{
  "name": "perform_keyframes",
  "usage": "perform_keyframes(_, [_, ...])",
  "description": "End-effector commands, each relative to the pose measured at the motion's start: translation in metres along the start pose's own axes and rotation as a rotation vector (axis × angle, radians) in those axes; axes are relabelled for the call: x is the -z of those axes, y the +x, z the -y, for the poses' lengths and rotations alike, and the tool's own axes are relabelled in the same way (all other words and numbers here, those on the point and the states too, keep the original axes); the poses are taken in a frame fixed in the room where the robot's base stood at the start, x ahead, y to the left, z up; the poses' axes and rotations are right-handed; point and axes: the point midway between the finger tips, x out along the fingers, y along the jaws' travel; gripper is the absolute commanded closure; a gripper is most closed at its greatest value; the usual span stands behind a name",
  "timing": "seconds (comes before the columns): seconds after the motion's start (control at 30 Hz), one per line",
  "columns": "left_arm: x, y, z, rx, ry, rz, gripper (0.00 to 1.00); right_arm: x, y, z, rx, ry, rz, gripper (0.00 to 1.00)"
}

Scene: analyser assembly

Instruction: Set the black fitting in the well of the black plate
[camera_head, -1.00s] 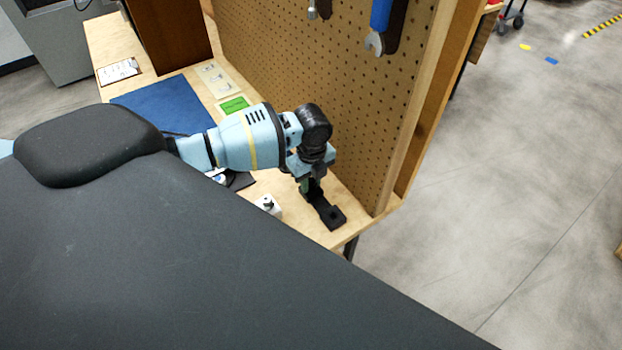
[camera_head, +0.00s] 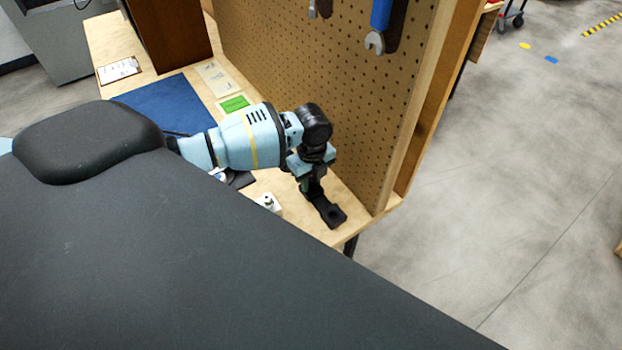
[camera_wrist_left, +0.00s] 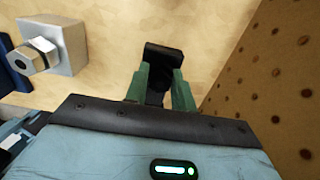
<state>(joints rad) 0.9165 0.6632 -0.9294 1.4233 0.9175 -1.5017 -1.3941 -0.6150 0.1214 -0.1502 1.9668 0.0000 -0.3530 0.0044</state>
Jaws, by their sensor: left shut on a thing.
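The black plate (camera_head: 331,214) lies on the wooden bench near its front right corner, a dark long piece with a recess showing at its near end. My left gripper (camera_head: 308,187) is over the plate's far part, pointing down. In the left wrist view its green fingers (camera_wrist_left: 160,92) are shut on a dark piece, which I take to be the black fitting (camera_wrist_left: 155,88). Beyond the fingertips the plate's end (camera_wrist_left: 163,54) shows. The fingers and shadow hide most of the fitting, so I cannot tell whether it touches the plate or sits in the well. My right gripper is not in view.
A white block with a metal bolt (camera_wrist_left: 50,45) stands beside the plate; it also shows in the head view (camera_head: 268,203). A pegboard wall (camera_head: 330,90) rises close on the right. A blue mat (camera_head: 165,105) and a green card (camera_head: 234,103) lie farther back.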

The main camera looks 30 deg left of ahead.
Motion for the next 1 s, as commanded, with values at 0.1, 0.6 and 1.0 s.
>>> perform_keyframes(0.1, [0.0, -0.0012, 0.0005, 0.002, 0.0, 0.0, 0.97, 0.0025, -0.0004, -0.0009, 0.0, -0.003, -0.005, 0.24])
perform_keyframes(0.6, [0.0001, -0.0005, 0.0002, 0.001, 0.0, 0.0, 0.53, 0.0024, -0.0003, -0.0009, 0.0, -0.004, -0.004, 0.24])
perform_keyframes(1.0, [0.0001, -0.0004, 0.0001, 0.001, 0.0, 0.0, 0.26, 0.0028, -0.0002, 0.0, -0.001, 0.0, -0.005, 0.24])
